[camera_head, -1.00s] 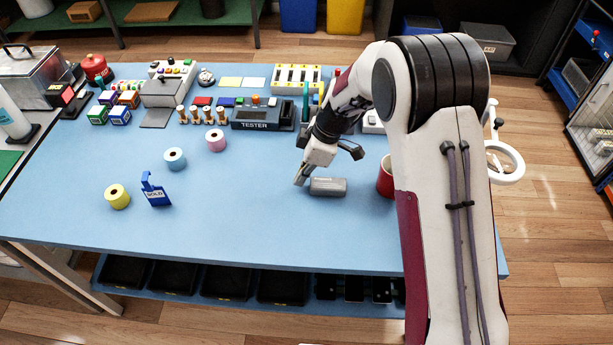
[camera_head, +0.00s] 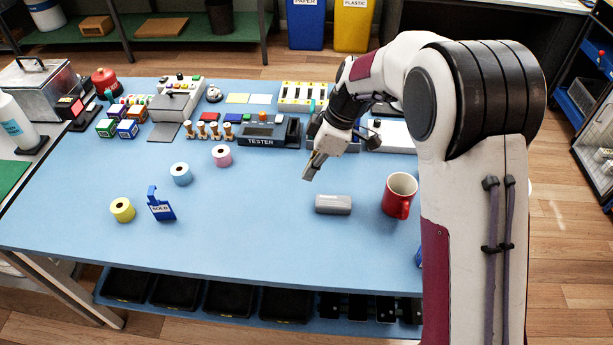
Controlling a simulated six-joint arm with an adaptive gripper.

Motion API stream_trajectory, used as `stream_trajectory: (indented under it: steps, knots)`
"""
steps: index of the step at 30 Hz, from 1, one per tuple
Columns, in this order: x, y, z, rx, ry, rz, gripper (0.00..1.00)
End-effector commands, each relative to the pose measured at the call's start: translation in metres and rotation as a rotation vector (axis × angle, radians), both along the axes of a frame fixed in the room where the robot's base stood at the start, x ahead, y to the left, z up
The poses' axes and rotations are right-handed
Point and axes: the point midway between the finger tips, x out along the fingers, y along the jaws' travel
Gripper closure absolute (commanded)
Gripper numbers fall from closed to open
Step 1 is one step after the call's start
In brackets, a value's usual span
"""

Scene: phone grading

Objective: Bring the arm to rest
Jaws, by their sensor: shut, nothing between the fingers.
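My gripper (camera_head: 309,177) hangs from my arm over the middle of the blue table (camera_head: 250,225), fingers shut and empty, pointing down and slightly left. It is above and behind a grey rounded block (camera_head: 333,204) that lies on the table, apart from it. My arm rises at the right and hides the table's right end.
A red mug (camera_head: 399,195) stands right of the grey block, close to my arm. A tester (camera_head: 262,132) and a white tray stand at the back. Mid-table is clear.

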Motion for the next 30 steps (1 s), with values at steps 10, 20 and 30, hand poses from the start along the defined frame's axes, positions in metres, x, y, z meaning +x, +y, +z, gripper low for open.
stream_trajectory:
  steps: [10, 20, 30]
  knots:
    - [0.0001, -0.0011, 0.0031, 0.000, -0.001, 0.000, 1.00]
    - [0.0000, -0.0011, 0.0028, 0.000, 0.001, -0.004, 1.00]
    - [-0.0011, -0.0032, 0.0011, -0.009, 0.057, -0.158, 1.00]
